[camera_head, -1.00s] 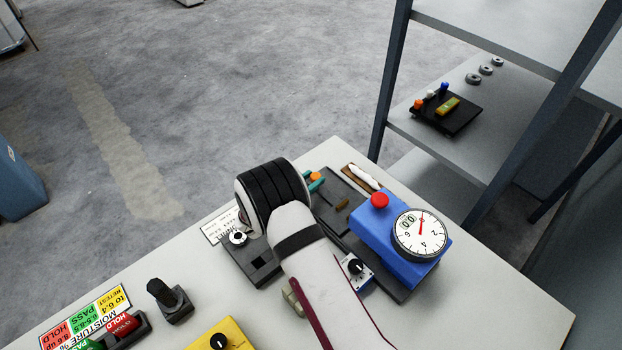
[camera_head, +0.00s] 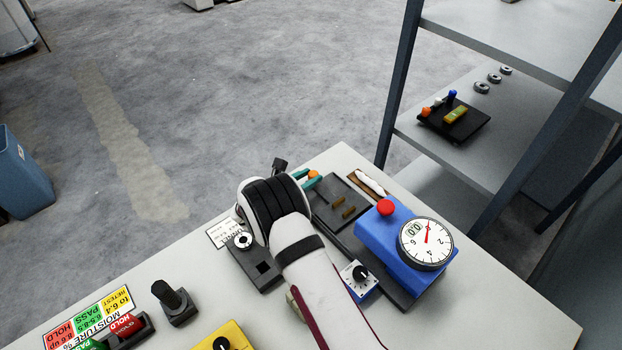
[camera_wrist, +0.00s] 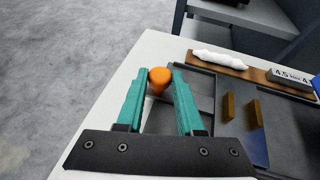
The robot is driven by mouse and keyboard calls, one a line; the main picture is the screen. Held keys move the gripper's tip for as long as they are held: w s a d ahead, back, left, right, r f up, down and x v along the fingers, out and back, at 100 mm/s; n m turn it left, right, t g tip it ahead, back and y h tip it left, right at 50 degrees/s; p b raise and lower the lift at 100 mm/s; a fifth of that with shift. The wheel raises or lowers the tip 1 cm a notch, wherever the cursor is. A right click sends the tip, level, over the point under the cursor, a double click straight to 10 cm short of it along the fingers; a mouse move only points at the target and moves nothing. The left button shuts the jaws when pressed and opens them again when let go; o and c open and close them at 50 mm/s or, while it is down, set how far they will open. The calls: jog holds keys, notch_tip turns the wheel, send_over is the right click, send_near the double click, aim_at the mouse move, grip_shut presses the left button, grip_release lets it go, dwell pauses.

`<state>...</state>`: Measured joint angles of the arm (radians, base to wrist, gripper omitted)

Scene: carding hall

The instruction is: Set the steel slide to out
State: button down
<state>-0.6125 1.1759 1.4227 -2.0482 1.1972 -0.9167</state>
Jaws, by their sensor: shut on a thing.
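My gripper (camera_wrist: 158,84) is shut on an orange knob (camera_wrist: 160,76), its two teal fingers on either side of it. In the head view the orange knob (camera_head: 313,174) shows just beyond my wrist, by the far edge of the table and at the upper left of a dark tray (camera_head: 325,212). I take the knob to be the steel slide's handle; the slide itself is hidden or cannot be told apart below the fingers. The tray (camera_wrist: 232,85) also shows in the wrist view, right of the fingers, with two brass-coloured bars (camera_wrist: 255,113) standing in it.
A blue gauge box (camera_head: 378,235) with a red button and dial stands right of my arm. A white roll (camera_head: 372,182) lies on a brown board behind the tray. A black lever block (camera_head: 174,301) and yellow box (camera_head: 222,338) are at left. Floor lies beyond the table edge.

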jog(key=c, duration=0.5)
grip_release()
jog(key=shift+w+a+r, duration=0.1)
jog(key=shift+a, duration=0.1)
jog(key=shift+c, duration=0.2)
jog(key=v, duration=1.5)
jog(key=shift+s, duration=0.45)
